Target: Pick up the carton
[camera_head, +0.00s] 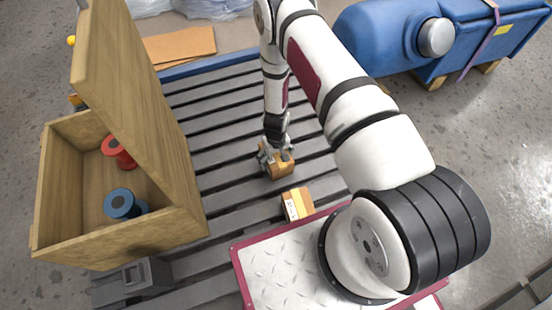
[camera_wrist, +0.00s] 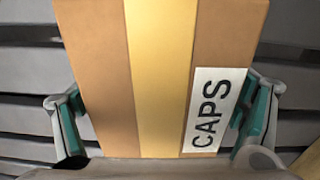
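A brown carton (camera_head: 280,167) with a yellow tape stripe sits on the grey slatted surface, under my gripper (camera_head: 275,152). In the wrist view the carton (camera_wrist: 160,75) fills the middle, with a white label reading "CAPS" at its lower right. My gripper (camera_wrist: 160,120) has one teal-padded finger on each side of it. A narrow gap shows between the left finger and the carton; the right finger is very close to the label side, and contact there is unclear. A second carton (camera_head: 297,204) with a white label stands nearer to my base.
A wooden box (camera_head: 60,190) with a raised lid stands at left, holding a red spool (camera_head: 118,151) and a blue spool (camera_head: 124,204). A blue tank (camera_head: 385,35) is at the upper right. Bare slats (camera_head: 215,115) lie left of my gripper.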

